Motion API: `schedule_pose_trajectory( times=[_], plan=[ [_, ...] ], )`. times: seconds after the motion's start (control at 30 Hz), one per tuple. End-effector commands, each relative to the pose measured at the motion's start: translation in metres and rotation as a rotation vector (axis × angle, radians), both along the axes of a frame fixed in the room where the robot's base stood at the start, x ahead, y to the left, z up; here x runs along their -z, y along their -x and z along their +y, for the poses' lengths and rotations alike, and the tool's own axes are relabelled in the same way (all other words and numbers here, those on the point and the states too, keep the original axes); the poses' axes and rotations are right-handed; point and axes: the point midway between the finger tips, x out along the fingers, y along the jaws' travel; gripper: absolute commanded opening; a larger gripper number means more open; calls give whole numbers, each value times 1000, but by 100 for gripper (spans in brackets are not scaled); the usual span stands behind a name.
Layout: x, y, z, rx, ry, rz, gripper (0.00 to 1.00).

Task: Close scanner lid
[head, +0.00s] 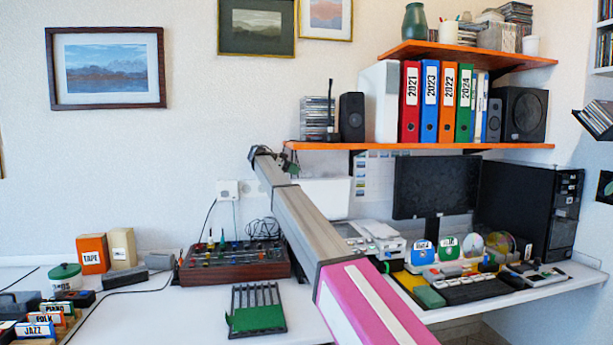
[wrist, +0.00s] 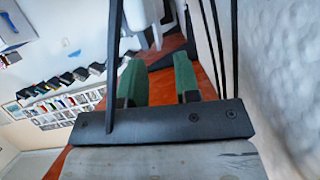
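The scanner (head: 372,236) is a pale device with a dark glass strip and small buttons on the white desk, right of my arm. A white upright panel behind it, which looks like its raised lid (head: 328,197), stands near the wall. My arm hides part of the panel and the scanner's left side. My gripper (head: 290,164) is small and dark in the head view, high above the desk, just under the left end of the orange lower shelf. In the wrist view my gripper (wrist: 160,80) has two green fingers apart, with nothing visible between them.
The orange lower shelf (head: 450,145) carries binders and speakers close to my gripper. A monitor (head: 437,187) and black computer tower (head: 530,210) stand to the right. A brown mixer-like box (head: 235,262) and green rack (head: 256,312) sit left of my arm.

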Motion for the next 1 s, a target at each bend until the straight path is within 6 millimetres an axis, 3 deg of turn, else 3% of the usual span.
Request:
schedule_pose_trajectory(
  times=[0.33,0.7,0.8,1.0],
  plan=[
    [23,-17,-50,1,0,1,30],
    [25,-20,-57,0,0,0,30],
    [25,-20,-57,0,0,0,0],
    [25,-20,-57,-1,0,-1,0]
  ],
)
